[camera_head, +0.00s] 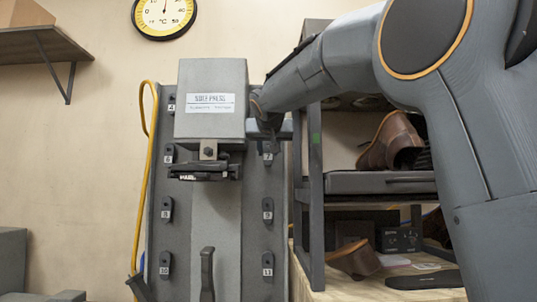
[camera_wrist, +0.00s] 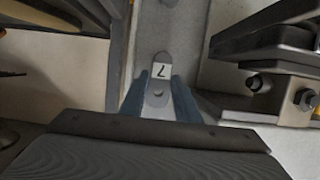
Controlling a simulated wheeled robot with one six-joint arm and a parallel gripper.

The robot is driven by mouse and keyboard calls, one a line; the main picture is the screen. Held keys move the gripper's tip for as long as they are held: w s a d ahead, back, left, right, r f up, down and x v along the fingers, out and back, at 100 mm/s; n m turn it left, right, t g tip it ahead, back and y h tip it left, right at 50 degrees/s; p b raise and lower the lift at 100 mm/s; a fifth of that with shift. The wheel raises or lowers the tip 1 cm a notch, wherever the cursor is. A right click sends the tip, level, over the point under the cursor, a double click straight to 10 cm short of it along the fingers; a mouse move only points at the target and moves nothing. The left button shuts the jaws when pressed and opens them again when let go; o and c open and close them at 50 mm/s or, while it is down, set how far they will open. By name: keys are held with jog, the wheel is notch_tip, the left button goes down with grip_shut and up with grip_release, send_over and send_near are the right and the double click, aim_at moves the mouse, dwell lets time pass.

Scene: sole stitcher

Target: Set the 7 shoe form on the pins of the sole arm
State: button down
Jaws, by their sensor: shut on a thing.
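The 7 shoe form (camera_head: 268,157) is a small dark form with a white "7" label, at the right side of the grey machine's panel. It also shows in the wrist view (camera_wrist: 161,70), rounded at its top end, with a round dark spot below the label. My gripper (camera_wrist: 160,92) is shut on it, one blue-grey finger on each side. In the head view my gripper (camera_head: 268,128) is at the panel's right edge, partly hiding the form. A dark, bolted bracket (camera_head: 204,172) juts out below the grey head box; I cannot tell its pins.
Other numbered forms, such as 9 (camera_head: 267,211) and 6 (camera_head: 168,154), line both sides of the panel. A lever (camera_head: 207,272) stands low in front. A shelf rack (camera_head: 380,182) with a brown shoe (camera_head: 392,142) is close on the right. A yellow hose (camera_head: 146,190) runs on the left.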

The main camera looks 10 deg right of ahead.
jog(key=s+a+b, duration=0.3)
jog(key=s+b, duration=0.5)
jog(key=s, duration=0.6)
jog(key=shift+s, duration=0.4)
dwell(1.1)
jog(key=shift+r, duration=0.15)
dwell(0.9)
jog(key=r+p, duration=0.1)
jog(key=s+r+p, duration=0.1)
jog(key=r+p, duration=0.1)
jog(key=shift+s+d+r, duration=0.1)
